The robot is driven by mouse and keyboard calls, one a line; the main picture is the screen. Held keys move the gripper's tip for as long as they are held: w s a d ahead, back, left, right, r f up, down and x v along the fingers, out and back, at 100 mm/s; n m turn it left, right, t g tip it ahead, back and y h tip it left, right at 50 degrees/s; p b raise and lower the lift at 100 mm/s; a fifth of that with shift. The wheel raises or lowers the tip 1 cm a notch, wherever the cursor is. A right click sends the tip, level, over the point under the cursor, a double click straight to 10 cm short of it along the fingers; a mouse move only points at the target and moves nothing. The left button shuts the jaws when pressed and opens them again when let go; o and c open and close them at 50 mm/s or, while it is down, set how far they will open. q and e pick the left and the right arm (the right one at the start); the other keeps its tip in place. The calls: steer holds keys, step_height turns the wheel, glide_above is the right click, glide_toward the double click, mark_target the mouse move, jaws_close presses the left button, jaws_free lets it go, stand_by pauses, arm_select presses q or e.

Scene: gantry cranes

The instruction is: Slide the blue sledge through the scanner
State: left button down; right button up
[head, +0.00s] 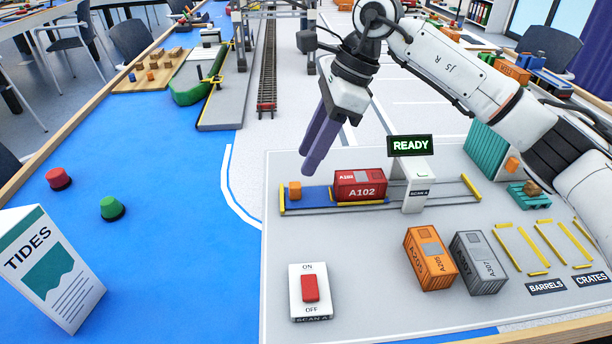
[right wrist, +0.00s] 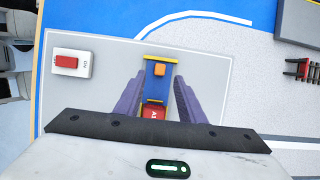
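The blue sledge (head: 318,195) lies on a rail with yellow end bars, left of the scanner (head: 418,187). The scanner is a white arch over the rail, labelled SCAN A, with a green READY display (head: 410,145). My right gripper (head: 312,160) is open and empty above the sledge. In the right wrist view its purple fingers (right wrist: 158,88) are spread, with the sledge (right wrist: 158,87) and orange block (right wrist: 159,70) seen between and beyond them. My left gripper is not in view.
A red ON/OFF switch (head: 310,289) stands front left on the board. An orange container (head: 430,259) and a grey container (head: 480,263) stand in front of the scanner. Marked bays for barrels and crates lie at right. The rail right of the scanner (head: 452,194) is clear.

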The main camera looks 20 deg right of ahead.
mark_target(296, 184)
steer(key=x, duration=0.6)
steer(key=shift+a+f, duration=0.1)
steer(key=shift+f, duration=0.3)
jaws_close()
